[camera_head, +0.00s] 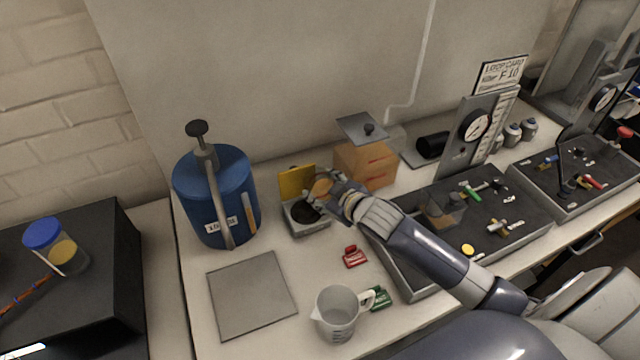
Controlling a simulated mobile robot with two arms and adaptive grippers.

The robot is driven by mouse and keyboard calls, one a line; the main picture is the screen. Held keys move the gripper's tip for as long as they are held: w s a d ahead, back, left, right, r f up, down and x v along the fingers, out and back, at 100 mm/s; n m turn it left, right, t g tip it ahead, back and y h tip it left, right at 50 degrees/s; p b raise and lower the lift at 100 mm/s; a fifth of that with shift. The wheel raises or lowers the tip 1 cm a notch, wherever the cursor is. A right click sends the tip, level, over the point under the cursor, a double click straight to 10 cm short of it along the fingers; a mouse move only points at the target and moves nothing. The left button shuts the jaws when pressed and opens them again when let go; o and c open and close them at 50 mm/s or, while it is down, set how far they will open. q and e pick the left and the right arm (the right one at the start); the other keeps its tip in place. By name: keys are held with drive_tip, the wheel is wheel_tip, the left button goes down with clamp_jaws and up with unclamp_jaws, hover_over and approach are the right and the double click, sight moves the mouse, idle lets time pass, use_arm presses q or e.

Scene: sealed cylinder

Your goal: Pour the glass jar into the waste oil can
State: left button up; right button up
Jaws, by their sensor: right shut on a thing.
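My right gripper (338,191) is shut on a small glass jar (320,187) with amber-brown contents. The jar appears tilted, but its exact angle is hard to tell at this size. It is above a squat grey can (307,226) with a raised yellow lid (297,182) and a dark opening, which looks like the waste oil can. The gripper's fingers hide part of the jar. I cannot tell whether liquid is flowing. My left gripper is out of view.
A blue pump drum (205,190) stands left of the can. A grey plate (252,294), red item (354,257) and measuring jug (337,318) lie in front. A parts tray (535,233) is right. A blue-lidded jar (66,255) is far left.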

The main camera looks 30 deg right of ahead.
drive_tip(key=shift+d+r+n+h, duration=0.15)
drive_tip(key=shift+n+h, duration=0.25)
drive_tip(key=shift+n, duration=0.1)
idle(1.2)
drive_tip(key=shift+d+r+n+h+p, duration=0.1)
drive_tip(key=shift+n+h+p, duration=0.2)
drive_tip(key=shift+n+h, duration=0.1)
drive_tip(key=shift+d+n+h+p, duration=0.15)
drive_tip(key=shift+n+h+p, duration=0.3)
drive_tip(key=shift+n+h, duration=0.25)
idle(1.6)
drive_tip(key=shift+f+n+h, duration=0.2)
drive_tip(key=shift+n+h, duration=0.1)
drive_tip(key=shift+d, duration=0.1)
idle(1.3)
drive_tip(key=shift+f+n+h, duration=0.2)
drive_tip(key=shift+n+h, duration=0.5)
drive_tip(key=shift+n, duration=0.1)
